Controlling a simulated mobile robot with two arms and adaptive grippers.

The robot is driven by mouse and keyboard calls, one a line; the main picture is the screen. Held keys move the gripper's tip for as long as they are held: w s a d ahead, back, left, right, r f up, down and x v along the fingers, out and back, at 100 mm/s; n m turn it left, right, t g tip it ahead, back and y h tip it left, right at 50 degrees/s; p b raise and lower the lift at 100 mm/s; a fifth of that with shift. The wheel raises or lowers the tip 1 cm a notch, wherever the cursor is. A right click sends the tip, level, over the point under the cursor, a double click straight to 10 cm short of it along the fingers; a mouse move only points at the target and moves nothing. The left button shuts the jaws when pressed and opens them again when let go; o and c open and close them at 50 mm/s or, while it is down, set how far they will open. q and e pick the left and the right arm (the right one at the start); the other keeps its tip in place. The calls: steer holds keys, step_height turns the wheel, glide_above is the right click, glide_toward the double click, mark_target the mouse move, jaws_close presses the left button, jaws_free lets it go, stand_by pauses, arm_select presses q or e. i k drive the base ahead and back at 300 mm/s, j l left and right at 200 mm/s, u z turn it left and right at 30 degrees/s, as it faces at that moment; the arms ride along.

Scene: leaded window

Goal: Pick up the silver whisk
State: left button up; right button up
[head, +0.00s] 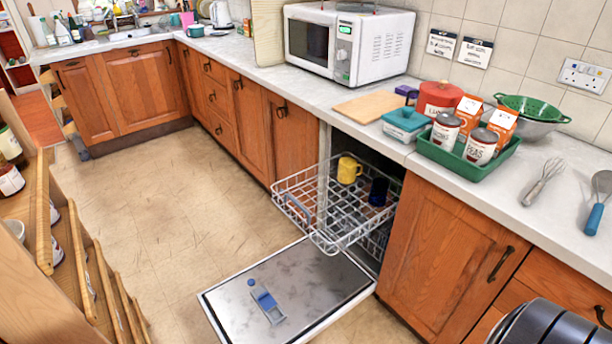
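The silver whisk (543,182) lies on the light worktop (510,207) at the right of the head view. Its wire end points towards the wall and its handle points towards the front edge. Nothing covers it, and it lies apart from the things around it. Neither of my grippers shows in this view, so I cannot see where they are relative to the whisk.
A blue-handled utensil (597,205) lies right of the whisk. Left of it stands a green tray (468,170) with cans and cartons. A green colander (532,107) sits behind in a bowl. Below, the dishwasher door (325,290) is down and its rack (337,215) is out.

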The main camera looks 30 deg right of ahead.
mark_target(530, 197)
steer(key=k+l+z, duration=0.1)
steer(key=z, duration=2.25)
steer(key=k+l, duration=0.05)
steer(key=l, duration=0.1)
